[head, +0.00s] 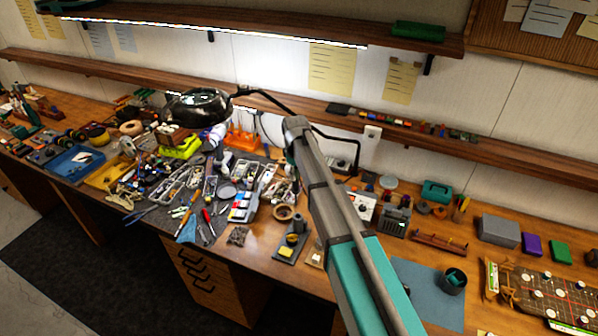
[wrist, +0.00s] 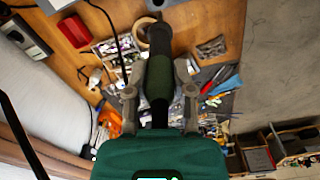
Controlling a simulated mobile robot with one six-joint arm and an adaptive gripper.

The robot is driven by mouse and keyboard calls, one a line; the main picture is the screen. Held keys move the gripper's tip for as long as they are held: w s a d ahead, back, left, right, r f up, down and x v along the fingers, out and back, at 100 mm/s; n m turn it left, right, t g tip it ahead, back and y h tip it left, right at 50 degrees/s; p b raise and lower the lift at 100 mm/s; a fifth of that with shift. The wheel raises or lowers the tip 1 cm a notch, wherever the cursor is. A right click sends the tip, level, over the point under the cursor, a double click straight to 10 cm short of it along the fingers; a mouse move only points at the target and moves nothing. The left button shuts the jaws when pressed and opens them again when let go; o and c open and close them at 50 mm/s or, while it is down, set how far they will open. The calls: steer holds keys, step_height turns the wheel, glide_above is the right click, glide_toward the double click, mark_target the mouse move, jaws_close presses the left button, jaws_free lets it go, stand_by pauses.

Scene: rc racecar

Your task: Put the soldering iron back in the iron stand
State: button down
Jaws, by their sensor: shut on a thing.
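My gripper (wrist: 160,92) shows in the wrist view, with its grey fingers closed from both sides on the soldering iron (wrist: 159,78). The iron has a dark body and a dark green grip, and it points away from my palm toward the top of the picture. Its tip is hard to make out. In the head view my arm hides the gripper and the iron. The iron stand (head: 287,250), a grey base with a yellow pad and a dark upright holder, stands near the bench's front edge, left of my arm. I cannot make it out in the wrist view.
A tape roll (head: 283,212) lies just left of the stand, and a grey heap (head: 238,236) is farther left. Tools and parts crowd the bench there. A black lamp (head: 195,105) hangs over the bench. A blue mat (head: 425,290) with a dark cup (head: 453,281) lies to the right.

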mark_target(298, 190)
steer(key=shift+w+d+f, duration=0.2)
steer(key=shift+w+d, duration=0.05)
steer(key=shift+d, duration=0.05)
steer(key=shift+s+f+b, duration=0.15)
steer(key=shift+f+b, duration=0.1)
steer(key=shift+b, duration=0.15)
steer(key=shift+f+b, duration=1.7)
steer(key=shift+f, duration=0.1)
step_height(298, 190, down, 9)
steer(key=b, duration=0.9)
stand_by(4.0)
